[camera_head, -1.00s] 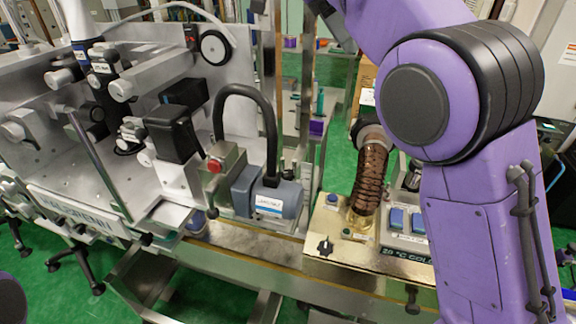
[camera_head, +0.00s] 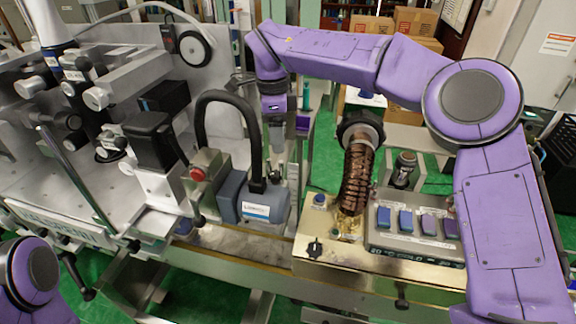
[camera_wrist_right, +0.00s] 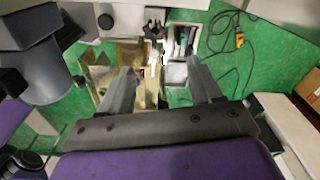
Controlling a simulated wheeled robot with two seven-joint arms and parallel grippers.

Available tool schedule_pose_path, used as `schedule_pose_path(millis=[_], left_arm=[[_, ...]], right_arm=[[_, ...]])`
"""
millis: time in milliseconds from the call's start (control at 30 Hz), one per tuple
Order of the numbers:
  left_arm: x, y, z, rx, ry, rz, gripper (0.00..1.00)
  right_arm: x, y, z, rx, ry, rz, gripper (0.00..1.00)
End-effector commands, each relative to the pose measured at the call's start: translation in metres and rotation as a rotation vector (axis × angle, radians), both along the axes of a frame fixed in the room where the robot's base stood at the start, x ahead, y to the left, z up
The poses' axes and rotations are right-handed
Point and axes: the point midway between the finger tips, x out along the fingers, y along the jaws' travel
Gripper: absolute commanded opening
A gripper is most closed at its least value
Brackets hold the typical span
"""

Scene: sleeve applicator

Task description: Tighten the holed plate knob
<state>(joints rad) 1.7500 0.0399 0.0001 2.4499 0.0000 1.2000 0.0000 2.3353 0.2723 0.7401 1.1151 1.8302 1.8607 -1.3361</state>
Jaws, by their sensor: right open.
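My right gripper (camera_head: 278,150) points down behind the grey motor box, near the upright posts of the machine. In the right wrist view its two fingers (camera_wrist_right: 160,75) are apart, with no object clearly held between them. A small dark pronged knob (camera_wrist_right: 154,28) stands just beyond the fingertips in that view. It may be the holed plate knob, but I cannot tell for sure. I cannot make out a holed plate in the head view. Only a purple part of my left arm shows at the lower left; its gripper is out of view.
The grey motor box (camera_head: 262,203) with its black hose (camera_head: 232,97) stands left of the gripper. A brown ribbed hose (camera_head: 357,180) rises from the brass-coloured control box (camera_head: 315,268) on the right. Cardboard boxes (camera_head: 415,22) stand behind. Green floor shows between the frames.

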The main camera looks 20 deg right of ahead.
Motion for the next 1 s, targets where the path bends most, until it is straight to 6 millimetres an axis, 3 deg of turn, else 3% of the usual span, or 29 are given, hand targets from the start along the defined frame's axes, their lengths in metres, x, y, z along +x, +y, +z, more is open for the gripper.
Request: schedule_pose_path(millis=[133, 600, 933, 967, 1000], left_arm=[[0.0, 0.0, 0.003, 0.0, 0.0, 0.0, 0.64], [0.0, 0.0, 0.028, 0.0, 0.0, 0.0, 0.64], [0.0, 0.0, 0.028, 0.0, 0.0, 0.0, 0.64], [0.0, 0.0, 0.028, 0.0, 0.0, 0.0, 0.64], [0.0, 0.0, 0.028, 0.0, 0.0, 0.0, 0.64]], right_arm=[[-0.001, 0.02, -0.01, 0.062, -0.009, -0.023, 0.64], [-0.001, 0.018, -0.098, 0.057, -0.01, -0.026, 0.64], [-0.001, 0.017, -0.108, 0.056, -0.013, -0.028, 0.64], [-0.001, 0.017, -0.108, 0.056, -0.013, -0.028, 0.61], [-0.001, 0.017, -0.108, 0.056, -0.013, -0.028, 0.48]])
